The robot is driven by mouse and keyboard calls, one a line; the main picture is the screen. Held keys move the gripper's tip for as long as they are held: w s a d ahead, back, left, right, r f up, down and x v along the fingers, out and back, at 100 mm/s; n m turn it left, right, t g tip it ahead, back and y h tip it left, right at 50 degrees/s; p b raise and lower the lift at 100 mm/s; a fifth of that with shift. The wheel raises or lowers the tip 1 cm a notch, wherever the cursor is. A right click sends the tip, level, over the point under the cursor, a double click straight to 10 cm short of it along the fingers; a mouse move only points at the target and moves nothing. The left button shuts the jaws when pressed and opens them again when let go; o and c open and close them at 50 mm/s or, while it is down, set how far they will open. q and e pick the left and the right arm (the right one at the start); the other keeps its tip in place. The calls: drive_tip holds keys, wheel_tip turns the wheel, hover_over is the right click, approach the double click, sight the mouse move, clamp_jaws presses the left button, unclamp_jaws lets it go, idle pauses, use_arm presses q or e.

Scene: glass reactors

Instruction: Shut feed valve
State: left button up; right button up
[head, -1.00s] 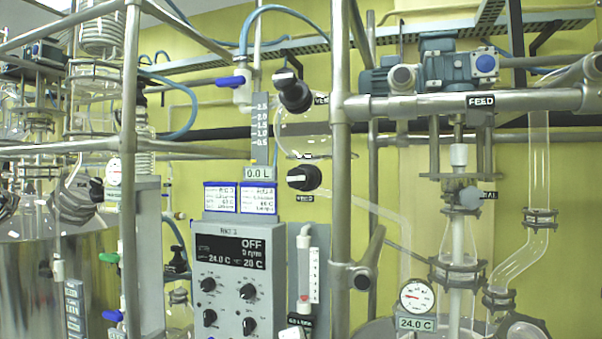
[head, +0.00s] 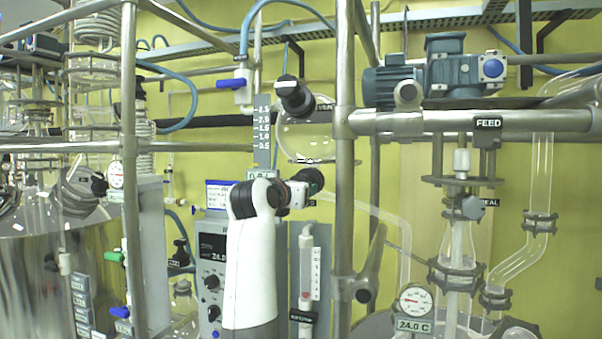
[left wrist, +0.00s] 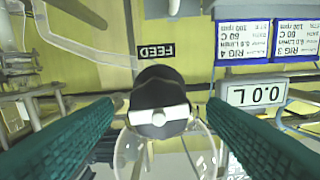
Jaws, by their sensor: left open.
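The feed valve is a round black knob (left wrist: 160,85) with a white bar. In the left wrist view, which is upside down, the bar lies about level across its face. The FEED label (left wrist: 155,52) is beside it. My left gripper (left wrist: 160,108) is open, its two green ribbed fingers on either side of the knob, with gaps visible at both sides; I cannot tell how deep the tips reach. In the head view my left gripper (head: 311,181) hides most of the knob and its label. My right gripper is not in view.
A second black knob (head: 296,96) is above, by the glass vessel (head: 303,139). A steel post (head: 344,220) stands close to the right. The 0.0 L display (left wrist: 254,94) and rig cards (left wrist: 243,51) are beside the valve. A control box (head: 210,270) is behind my arm.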

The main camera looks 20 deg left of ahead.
use_arm(q)
drive_tip(key=w+p, duration=0.2)
drive_tip(key=w, duration=0.1)
drive_tip(key=shift+w+d+r, duration=0.1)
drive_tip(key=shift+w+r, duration=0.05)
drive_tip(key=shift+w, duration=0.15)
drive_tip(key=shift+w+f, duration=0.2)
drive_tip(key=shift+w, duration=0.25)
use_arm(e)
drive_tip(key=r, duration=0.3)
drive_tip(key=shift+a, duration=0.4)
use_arm(q)
drive_tip(key=c, duration=1)
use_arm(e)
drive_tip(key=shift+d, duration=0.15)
use_arm(q)
drive_tip(key=shift+m, duration=0.5)
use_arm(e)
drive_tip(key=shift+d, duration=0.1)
